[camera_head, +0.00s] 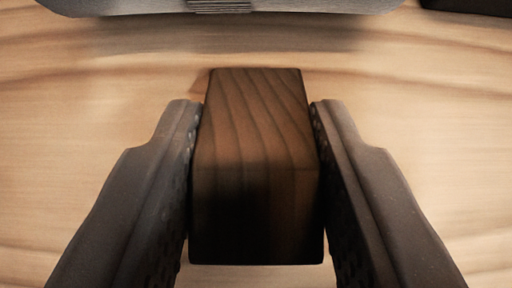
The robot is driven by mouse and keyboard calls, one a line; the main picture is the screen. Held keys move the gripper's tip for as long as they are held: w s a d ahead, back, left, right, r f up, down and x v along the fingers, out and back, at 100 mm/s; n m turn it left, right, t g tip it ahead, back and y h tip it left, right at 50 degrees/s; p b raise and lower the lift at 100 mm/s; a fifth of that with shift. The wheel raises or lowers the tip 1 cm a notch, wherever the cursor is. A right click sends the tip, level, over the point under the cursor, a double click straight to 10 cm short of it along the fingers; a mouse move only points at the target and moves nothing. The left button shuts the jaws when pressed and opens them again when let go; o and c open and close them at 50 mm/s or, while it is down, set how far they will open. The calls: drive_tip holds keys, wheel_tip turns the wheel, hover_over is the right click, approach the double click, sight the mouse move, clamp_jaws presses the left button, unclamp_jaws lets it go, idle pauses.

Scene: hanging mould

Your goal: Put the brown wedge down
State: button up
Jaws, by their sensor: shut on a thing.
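The brown wedge (255,135) is a dark brown wooden block with visible grain, in the middle of the head camera view. My gripper (256,115) has one dark grey finger on each side of it, and is shut on the wedge. The wedge's top face and its near end show. The near end is in deep shadow. Its underside is hidden, so I cannot tell whether it touches the wooden surface (90,75) below.
A grey rounded object (220,5) with a ribbed middle part crosses the top edge, beyond the wedge. A dark object (470,6) shows at the top right corner. The light wooden surface is clear left and right of my gripper.

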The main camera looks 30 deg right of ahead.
drive_tip(key=o, duration=1)
drive_tip(key=shift+s+r, duration=0.1)
drive_tip(key=shift+r, duration=0.1)
drive_tip(key=v, duration=1.1)
drive_tip(key=shift+s+a+r, duration=0.2)
drive_tip(key=shift+s+r, duration=0.05)
